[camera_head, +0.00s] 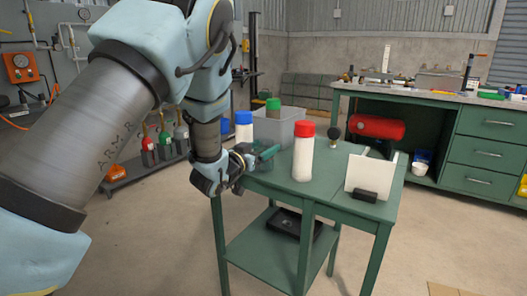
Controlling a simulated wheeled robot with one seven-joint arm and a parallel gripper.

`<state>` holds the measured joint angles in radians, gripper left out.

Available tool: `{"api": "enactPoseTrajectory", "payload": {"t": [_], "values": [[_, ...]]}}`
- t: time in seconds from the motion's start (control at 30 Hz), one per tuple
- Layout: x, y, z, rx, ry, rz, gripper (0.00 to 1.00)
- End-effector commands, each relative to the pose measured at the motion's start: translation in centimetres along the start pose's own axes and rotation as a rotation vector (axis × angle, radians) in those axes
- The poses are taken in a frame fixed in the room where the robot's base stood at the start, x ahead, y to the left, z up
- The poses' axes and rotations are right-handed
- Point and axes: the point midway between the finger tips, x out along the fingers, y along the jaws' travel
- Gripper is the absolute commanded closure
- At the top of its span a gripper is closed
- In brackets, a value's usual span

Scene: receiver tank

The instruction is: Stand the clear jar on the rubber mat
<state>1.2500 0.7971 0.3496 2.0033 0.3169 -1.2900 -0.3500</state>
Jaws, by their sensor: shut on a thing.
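My gripper (246,164) is at the left edge of the small green table, at about tabletop height. It is shut on a small see-through, greenish thing (265,155), which looks like the clear jar. My gripper hides part of it, and I cannot tell whether it touches the tabletop. I cannot make out a rubber mat for certain on the table (325,185).
A white bottle with a red cap (303,152) stands right of my gripper. A blue-capped bottle (243,125) and a grey bin (282,127) are behind. A white panel (370,173) stands at the right. A black object (294,223) lies on the lower shelf.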

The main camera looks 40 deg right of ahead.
Motion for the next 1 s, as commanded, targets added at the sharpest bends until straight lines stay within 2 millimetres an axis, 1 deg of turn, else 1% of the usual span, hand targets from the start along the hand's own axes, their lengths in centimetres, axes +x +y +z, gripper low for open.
{"api": "enactPoseTrajectory", "payload": {"t": [0.03,0.1,0.33,0.43,0.47,0.67,1.0], "values": [[0.00,-0.08,0.51,0.000,0.001,-0.001,0.92],[0.00,-0.07,0.83,0.001,0.001,-0.001,0.92],[0.01,-0.03,0.83,0.001,0.002,0.000,0.92],[0.01,-0.03,1.14,0.000,0.002,0.000,0.92],[0.01,-0.01,1.16,0.000,0.002,0.000,0.23],[0.01,0.00,1.04,0.000,0.002,0.000,0.01],[0.02,0.05,1.14,0.001,0.000,0.001,0.00]]}}
